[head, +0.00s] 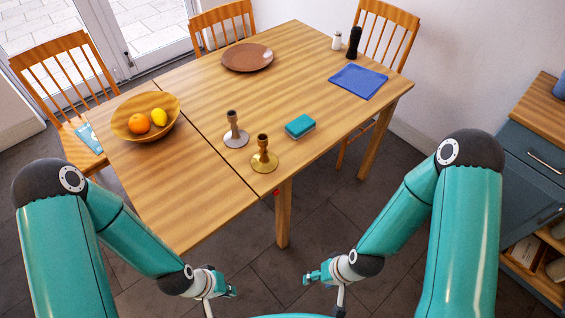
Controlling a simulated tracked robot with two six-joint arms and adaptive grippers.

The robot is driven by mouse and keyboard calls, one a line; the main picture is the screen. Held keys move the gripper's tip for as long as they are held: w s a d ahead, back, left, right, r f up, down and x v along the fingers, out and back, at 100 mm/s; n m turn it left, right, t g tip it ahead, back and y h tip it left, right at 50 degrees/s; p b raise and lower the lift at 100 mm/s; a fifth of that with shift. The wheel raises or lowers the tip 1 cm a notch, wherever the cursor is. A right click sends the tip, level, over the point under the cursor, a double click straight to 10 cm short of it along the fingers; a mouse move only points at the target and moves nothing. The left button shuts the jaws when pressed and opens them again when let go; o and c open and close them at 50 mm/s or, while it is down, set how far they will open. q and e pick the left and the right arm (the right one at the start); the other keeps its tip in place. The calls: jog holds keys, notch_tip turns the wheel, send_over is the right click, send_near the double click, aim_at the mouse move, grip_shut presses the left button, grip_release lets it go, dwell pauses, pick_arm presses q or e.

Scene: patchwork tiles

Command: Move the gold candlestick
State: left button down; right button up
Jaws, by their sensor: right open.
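The gold candlestick (264,158) stands upright near the front edge of the wooden table (215,195). A duller, brownish-grey candlestick (235,132) stands just behind it to the left. My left gripper (232,291) is low in front of the table, apart from everything; its fingers are too small to read. My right gripper (308,279) is also low in front of the table, to the right of the left one, open and empty. Both are well below and in front of the gold candlestick.
A teal box-like item (300,125) lies right of the candlesticks. A wooden bowl (170,128) with fruit is at left. A brown plate (240,60), blue napkin (358,82), white shaker (337,42) and dark mill (353,43) stand farther back. Chairs surround the table; a cabinet (530,160) is at right.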

jog(key=w+n+t+b, duration=0.1)
jog(key=w+t+b, duration=0.15)
jog(key=w, duration=0.35)
jog(key=n+t+b, duration=0.4)
jog(key=t+b, duration=0.6)
jog(key=b, duration=0.2)
send_near(262, 138)
jog(key=shift+g, duration=0.25)
jog(key=x, duration=0.6)
jog(key=p+x, duration=0.1)
jog(key=x, duration=0.1)
jog(key=shift+w+a+r, duration=0.2)
jog(key=shift+w+r, duration=0.05)
jog(key=shift+w, duration=0.25)
jog(key=shift+c, duration=0.2)
